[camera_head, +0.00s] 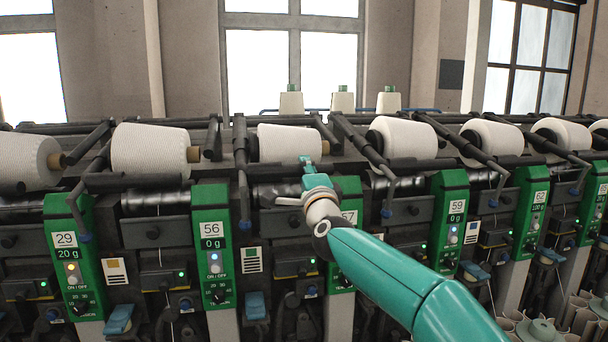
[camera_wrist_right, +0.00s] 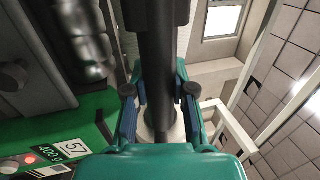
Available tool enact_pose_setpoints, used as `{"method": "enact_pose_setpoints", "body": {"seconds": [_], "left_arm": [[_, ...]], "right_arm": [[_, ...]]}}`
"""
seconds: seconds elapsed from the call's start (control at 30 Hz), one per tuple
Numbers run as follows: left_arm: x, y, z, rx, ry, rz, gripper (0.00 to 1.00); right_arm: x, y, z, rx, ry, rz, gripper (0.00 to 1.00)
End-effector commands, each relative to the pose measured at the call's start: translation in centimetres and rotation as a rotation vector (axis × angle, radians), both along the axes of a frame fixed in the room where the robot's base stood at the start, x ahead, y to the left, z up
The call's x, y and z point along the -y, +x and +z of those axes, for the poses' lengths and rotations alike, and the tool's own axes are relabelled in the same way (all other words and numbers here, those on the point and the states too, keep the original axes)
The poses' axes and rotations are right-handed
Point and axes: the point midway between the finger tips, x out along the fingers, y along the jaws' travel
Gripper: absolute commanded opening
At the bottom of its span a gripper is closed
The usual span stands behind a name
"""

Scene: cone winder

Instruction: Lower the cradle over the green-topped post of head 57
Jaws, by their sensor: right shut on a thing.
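My right gripper (camera_head: 310,165) is in front of the white cone (camera_head: 290,143) above the post of head 57. It is shut on a dark bar (camera_wrist_right: 157,45), which seems to be part of the cradle. In the right wrist view the bar runs upright between the fingers of the gripper (camera_wrist_right: 158,95). The green-topped post of head 57 (camera_head: 349,190) is largely hidden behind my right arm. Its green face (camera_wrist_right: 98,103) and its 57 label (camera_wrist_right: 72,148) show at the left of the wrist view. The bar's height above the post is hard to judge. My left gripper is not in view.
The green post of head 56 (camera_head: 210,240) stands left and that of head 59 (camera_head: 450,220) right. Dark levers with blue tips hang between the posts. White cones line the machine behind. Pale tubes (camera_head: 580,318) stand at lower right.

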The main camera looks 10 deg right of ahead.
Motion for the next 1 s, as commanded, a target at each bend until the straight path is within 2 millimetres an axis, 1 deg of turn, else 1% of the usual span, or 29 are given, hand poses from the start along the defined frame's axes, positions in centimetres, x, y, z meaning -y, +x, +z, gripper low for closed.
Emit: {"method": "enact_pose_setpoints", "body": {"seconds": [0.07,0.1,0.17,0.2,0.23,0.67,0.87,1.0], "left_arm": [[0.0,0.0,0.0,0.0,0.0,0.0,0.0],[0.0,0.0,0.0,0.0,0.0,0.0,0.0],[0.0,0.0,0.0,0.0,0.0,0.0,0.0],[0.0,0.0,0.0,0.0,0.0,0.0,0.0],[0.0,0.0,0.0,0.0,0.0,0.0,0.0],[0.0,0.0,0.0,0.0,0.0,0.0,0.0],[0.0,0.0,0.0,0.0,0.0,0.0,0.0],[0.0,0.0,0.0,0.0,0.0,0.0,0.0]], "right_arm": [[0.0,-0.1,0.2,0.005,0.0,-0.001,0.0],[0.0,-0.1,0.2,0.005,0.0,-0.001,0.31],[0.0,-0.1,0.2,0.005,0.0,-0.001,0.41],[0.0,-0.1,0.2,0.004,0.0,-0.001,0.47],[0.0,-0.1,0.2,0.004,0.0,-0.001,0.51],[0.0,-0.3,0.2,0.004,0.0,-0.001,0.51],[0.0,-1.6,-0.1,0.004,0.001,-0.002,0.51],[0.0,-3.3,-0.7,0.003,0.0,0.001,0.51]]}}
